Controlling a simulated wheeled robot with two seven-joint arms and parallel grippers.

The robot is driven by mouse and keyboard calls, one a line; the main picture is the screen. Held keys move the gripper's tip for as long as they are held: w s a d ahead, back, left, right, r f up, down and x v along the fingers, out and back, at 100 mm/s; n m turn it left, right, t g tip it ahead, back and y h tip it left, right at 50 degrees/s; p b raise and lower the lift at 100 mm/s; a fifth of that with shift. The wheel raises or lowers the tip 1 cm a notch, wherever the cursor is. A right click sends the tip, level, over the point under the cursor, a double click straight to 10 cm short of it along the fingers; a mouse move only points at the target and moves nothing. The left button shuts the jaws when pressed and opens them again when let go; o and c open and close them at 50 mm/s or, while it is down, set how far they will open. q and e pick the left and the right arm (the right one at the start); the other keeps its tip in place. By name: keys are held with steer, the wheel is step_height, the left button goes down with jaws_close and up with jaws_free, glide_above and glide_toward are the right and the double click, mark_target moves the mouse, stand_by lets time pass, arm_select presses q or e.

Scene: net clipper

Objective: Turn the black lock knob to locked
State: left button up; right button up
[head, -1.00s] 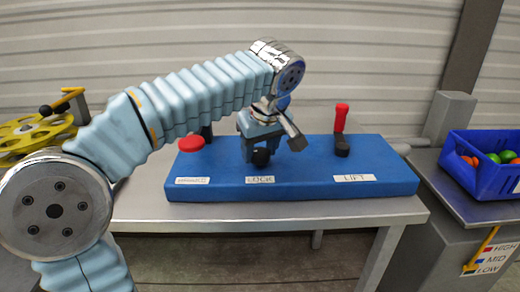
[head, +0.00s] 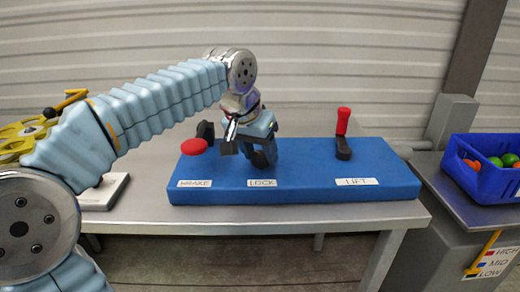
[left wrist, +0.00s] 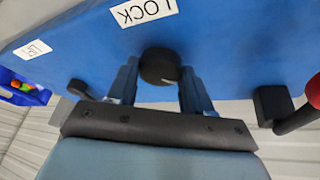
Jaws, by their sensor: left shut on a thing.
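The black lock knob (head: 261,159) stands on the blue panel (head: 310,188) behind the white LOCK label (head: 262,183). My left gripper (head: 264,150) reaches down over it and is shut on it. In the left wrist view the round black knob (left wrist: 160,66) sits between the two blue fingers (left wrist: 158,88), with the LOCK label (left wrist: 144,11) beyond it. The gripper hides much of the knob in the head view, and I cannot tell which way the knob points. My right gripper is not in view.
A red brake handle (head: 194,147) is close on the left, behind the BRAKE label. The red-topped lift lever (head: 343,125) stands to the right. A blue bin (head: 490,165) of coloured balls is far right.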

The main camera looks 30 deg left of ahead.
arm_select(q)
steer(key=m+h, duration=0.1)
steer(key=m, duration=0.1)
steer(key=m+h, duration=0.1)
steer(key=m, duration=0.2)
steer(key=shift+w+a+m+g, duration=0.1)
steer(key=shift+a+m+g, duration=0.05)
steer(key=shift+m+g, duration=0.2)
steer(key=shift+m+g+h, duration=0.35)
steer(key=shift+m+g, duration=0.05)
steer(key=shift+m, duration=0.7)
steer(key=shift+m+g+h, duration=0.35)
steer(key=shift+m, duration=0.7)
steer(key=o, duration=1)
